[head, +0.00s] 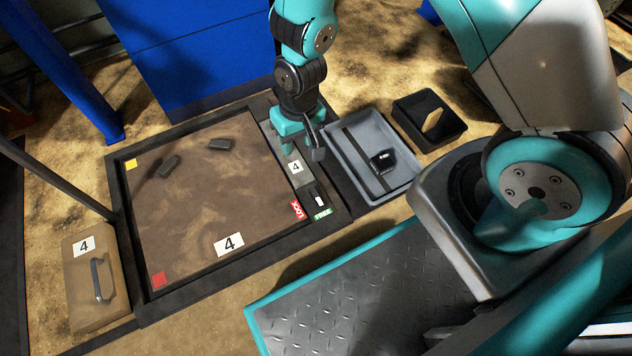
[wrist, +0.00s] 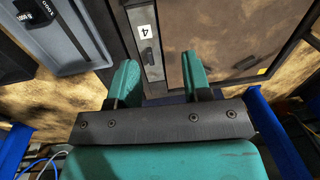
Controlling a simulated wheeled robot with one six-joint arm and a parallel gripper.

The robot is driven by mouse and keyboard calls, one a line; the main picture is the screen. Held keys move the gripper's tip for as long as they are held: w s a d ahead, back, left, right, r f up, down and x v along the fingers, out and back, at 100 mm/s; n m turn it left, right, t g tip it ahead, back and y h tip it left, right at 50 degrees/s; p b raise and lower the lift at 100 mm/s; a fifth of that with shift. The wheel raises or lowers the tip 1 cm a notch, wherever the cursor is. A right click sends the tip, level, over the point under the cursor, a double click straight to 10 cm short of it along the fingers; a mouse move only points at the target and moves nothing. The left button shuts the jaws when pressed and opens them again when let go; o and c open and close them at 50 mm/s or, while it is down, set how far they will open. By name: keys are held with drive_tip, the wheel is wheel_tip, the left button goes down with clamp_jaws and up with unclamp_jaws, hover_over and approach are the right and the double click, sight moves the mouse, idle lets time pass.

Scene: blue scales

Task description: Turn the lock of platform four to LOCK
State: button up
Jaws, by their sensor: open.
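Platform four (head: 190,200) is a brown square plate in a black frame in the head view, with a "4" label near its front edge. A grey lock strip (head: 296,180) with its own "4" runs along its right side. My gripper (wrist: 160,62) is open and empty above the strip's far part. Between its fingers the wrist view shows the strip with a small dark fitting (wrist: 151,56).
Right of the strip is a grey tray (head: 345,140) with a black device (head: 382,160), then a black bin (head: 428,120). A blue cabinet (head: 190,50) stands behind. Two dark pieces lie on the platform. A handled box (head: 95,280) stands at left.

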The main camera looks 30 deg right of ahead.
drive_tip(key=h+p, duration=0.1)
drive_tip(key=p, duration=0.1)
approach(314, 193)
drive_tip(key=shift+m, duration=0.3)
wheel_tip(314, 193, down, 10)
drive_tip(key=b, duration=0.9)
drive_tip(key=shift+w+b, duration=0.1)
drive_tip(key=shift+b, duration=0.3)
clamp_jaws()
